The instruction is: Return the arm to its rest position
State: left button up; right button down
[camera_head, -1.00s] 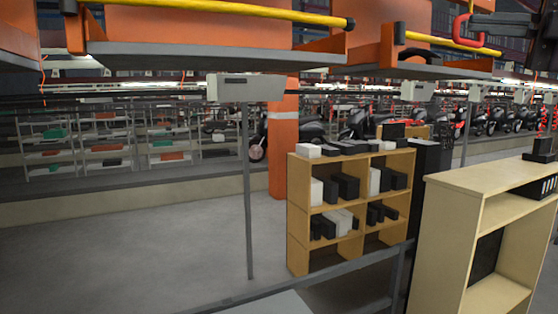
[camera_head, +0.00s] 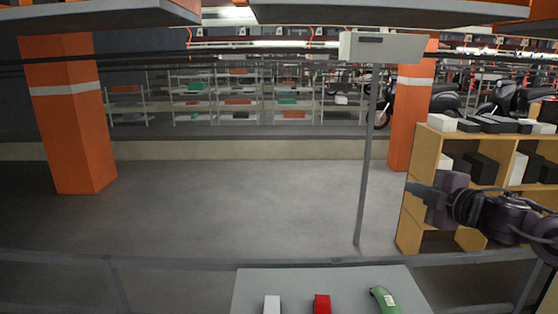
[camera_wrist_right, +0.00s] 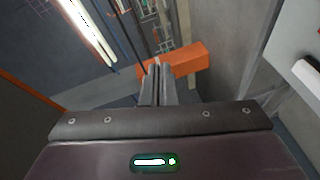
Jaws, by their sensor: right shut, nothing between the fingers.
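My right gripper (camera_head: 422,192) reaches in from the right edge of the head view, in front of the wooden shelf unit. It is raised, with its dark wrist and arm links behind it. In the right wrist view its two grey fingers (camera_wrist_right: 158,86) lie together with nothing between them. My left gripper is not in view.
A grey table (camera_head: 252,288) at the bottom carries a white item (camera_head: 272,304), a red item (camera_head: 322,304) and a green item (camera_head: 384,299). A grey rail (camera_head: 190,262) runs behind it. A wooden shelf (camera_head: 410,222) with boxes stands right, a post (camera_head: 365,165) mid-right. Open floor lies beyond.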

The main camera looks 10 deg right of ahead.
jog(key=s+a+f+m+g+h, duration=0.1)
jog(key=s+a+f+m, duration=0.25)
jog(key=f, duration=0.45)
jog(key=s+a+f+m+g+h, duration=0.1)
jog(key=s+a+f+m+h, duration=0.1)
jog(key=a+f, duration=0.35)
jog(key=s+a+f+m+g+h, duration=0.1)
jog(key=s+a+f+m+g, duration=0.15)
jog(key=f, duration=0.75)
jog(key=s+a+f+m+g, duration=0.3)
jog(key=s+f+m+g, duration=0.15)
jog(key=s, duration=0.65)
jog(key=s+a+f+m+g, duration=0.35)
jog(key=s+f, duration=0.25)
jog(key=s, duration=0.6)
notch_tip(320, 180, down, 30)
jog(key=g+b, duration=0.1)
jog(key=b, duration=0.1)
jog(key=s+d+f+b, duration=0.1)
jog(key=s+d+f, duration=0.1)
jog(key=s+f, duration=0.8)
jog(key=s+d+f+g+b, duration=0.1)
jog(key=s+d+f, duration=0.1)
jog(key=s+f, duration=0.9)
jog(key=shift+s+d+f+b, duration=0.15)
jog(key=shift+d+f+b, duration=0.15)
jog(key=shift+f, duration=0.45)
